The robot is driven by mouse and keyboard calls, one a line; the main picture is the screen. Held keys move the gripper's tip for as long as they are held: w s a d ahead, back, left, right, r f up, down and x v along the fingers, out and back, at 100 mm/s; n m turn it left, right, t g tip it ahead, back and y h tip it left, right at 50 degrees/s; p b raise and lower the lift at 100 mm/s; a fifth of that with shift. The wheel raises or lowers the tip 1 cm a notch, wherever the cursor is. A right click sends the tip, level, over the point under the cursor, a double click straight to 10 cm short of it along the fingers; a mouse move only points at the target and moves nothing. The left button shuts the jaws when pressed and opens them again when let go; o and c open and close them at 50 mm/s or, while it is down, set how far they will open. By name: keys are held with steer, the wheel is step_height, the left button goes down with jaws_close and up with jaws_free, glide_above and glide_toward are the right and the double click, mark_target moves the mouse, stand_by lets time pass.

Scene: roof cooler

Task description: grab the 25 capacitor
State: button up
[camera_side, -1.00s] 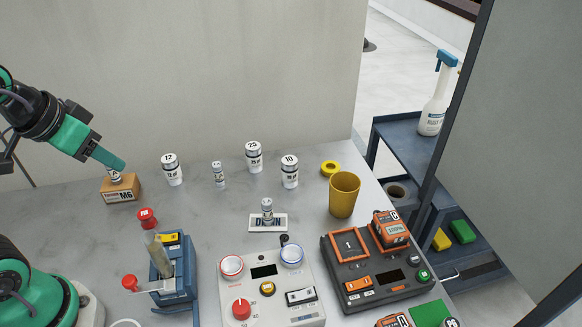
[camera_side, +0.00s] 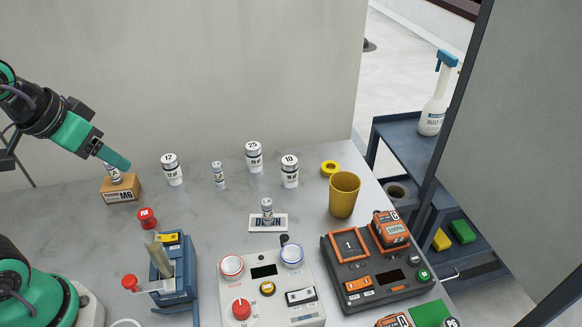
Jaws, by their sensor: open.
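Several white cylinders with dark bands and numbered tops stand upright along the back of the grey table. The middle one (camera_side: 254,158) has a top number that looks like 23 or 25; the print is too small to be sure. One on the left (camera_side: 172,170) seems to read 12, and one on the right (camera_side: 290,171) reads 10. A smaller, slimmer cylinder (camera_side: 218,175) stands between the left and middle ones. My gripper (camera_side: 117,160) is open at the far left, above the M6 box and well left of the middle cylinder. One teal finger shows clearly.
A small cylinder (camera_side: 113,174) stands on the cardboard M6 box (camera_side: 119,190), close to my gripper. Another stands on a DRAIN plate (camera_side: 282,224). A yellow cup (camera_side: 344,195) and yellow ring (camera_side: 330,168) are at right. Control boxes (camera_side: 270,300) fill the front.

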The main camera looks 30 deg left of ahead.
steer(key=w+r+g, duration=0.1)
steer(key=w+r, duration=0.1)
steer(key=w, duration=0.7)
steer(key=n+g, duration=0.1)
steer(key=g, duration=0.3)
glide_above(254, 159)
steer(key=w+a, duration=0.1)
step_height(254, 159, down, 18)
steer(key=shift+a+r, duration=0.15)
steer(key=shift+r, duration=0.1)
steer(key=shift+w+f+g, duration=0.3)
steer(key=shift+f, duration=4.2)
steer(key=c, duration=1.1)
steer(key=shift+c, duration=0.2)
